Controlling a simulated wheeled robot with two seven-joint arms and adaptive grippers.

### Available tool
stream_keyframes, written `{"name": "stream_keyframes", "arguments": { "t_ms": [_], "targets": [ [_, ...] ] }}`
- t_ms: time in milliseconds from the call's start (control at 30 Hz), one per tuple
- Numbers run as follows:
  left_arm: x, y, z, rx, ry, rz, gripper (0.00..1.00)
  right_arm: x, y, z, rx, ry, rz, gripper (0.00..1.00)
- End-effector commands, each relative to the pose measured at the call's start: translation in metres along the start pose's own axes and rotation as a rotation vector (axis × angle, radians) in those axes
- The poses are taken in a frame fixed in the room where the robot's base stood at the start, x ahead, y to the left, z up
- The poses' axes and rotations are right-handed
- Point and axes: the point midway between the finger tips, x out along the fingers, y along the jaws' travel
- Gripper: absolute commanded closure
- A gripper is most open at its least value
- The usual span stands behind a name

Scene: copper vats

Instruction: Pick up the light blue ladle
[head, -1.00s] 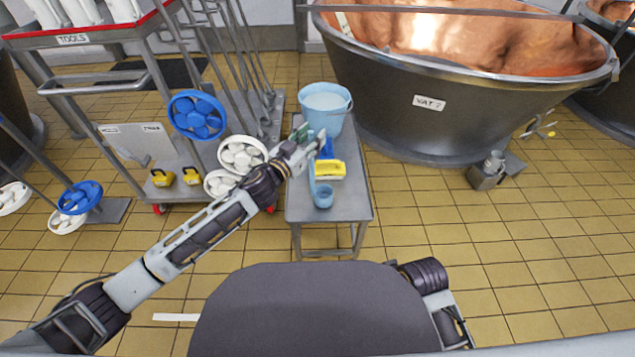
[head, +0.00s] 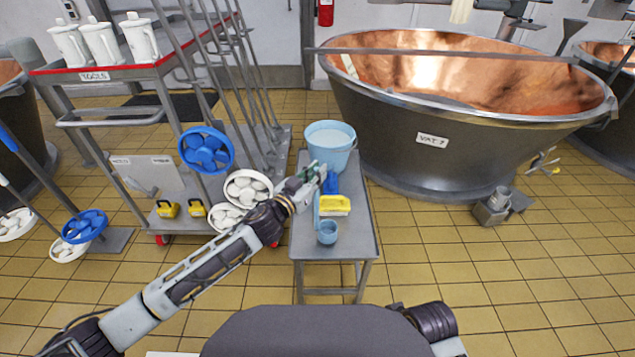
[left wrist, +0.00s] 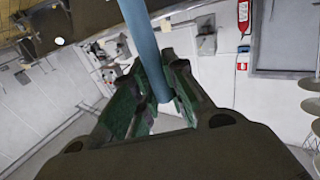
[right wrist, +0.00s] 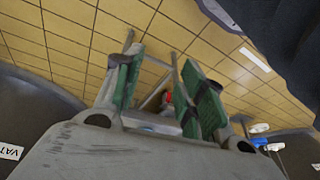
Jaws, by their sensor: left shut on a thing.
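The light blue ladle has its round bowl (head: 327,233) near the front of the grey metal table (head: 302,240), with its handle rising toward the back. My left gripper (head: 319,172) is shut on the upper part of that handle. The handle (left wrist: 143,40) also runs between the green-padded fingers in the left wrist view. I cannot tell whether the bowl touches the table top. My right gripper (right wrist: 165,78) shows in the right wrist view, with its green-padded fingers apart and nothing held between them; it is hidden in the head view.
A light blue bucket (head: 330,157) stands at the back of the table. A yellow brush (head: 334,205) and a blue item (head: 331,183) lie right beside the ladle. A copper vat (head: 420,155) stands to the right, a tool cart (head: 100,120) to the left. Tiled floor in front is clear.

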Motion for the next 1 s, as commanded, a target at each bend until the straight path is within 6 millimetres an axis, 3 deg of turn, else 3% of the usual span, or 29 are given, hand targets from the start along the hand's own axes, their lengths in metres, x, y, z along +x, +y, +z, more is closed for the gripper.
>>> {"name": "stream_keyframes", "arguments": {
  "t_ms": [700,1000],
  "targets": [
    [0.0,0.0,-0.083,0.001,0.002,0.0,1.0,0.043,0.011,0.02,0.01,-0.094,0.023,0.6],
    [0.0,0.0,-0.097,0.001,0.002,0.0,1.0,0.05,0.013,0.024,0.011,-0.108,0.027,0.6]
  ]
}}
